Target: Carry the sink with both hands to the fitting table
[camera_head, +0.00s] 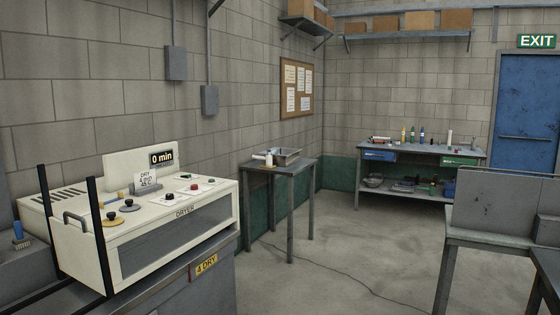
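A small grey metal basin (288,153), which looks like a sink, sits on a narrow grey table (291,167) against the left wall. A small whitish bottle or fitting stands at its near left side; it is too small to make out. No label shows which table is the fitting table. Neither of my grippers is in view.
A cream dryer (75,245) with a "0 min" display stands at the front left, with black upright bars beside it. A cluttered workbench (420,149) is at the back, near a blue door (527,110). A grey table (490,239) stands at right. The middle floor (355,240) is open, crossed by a cable.

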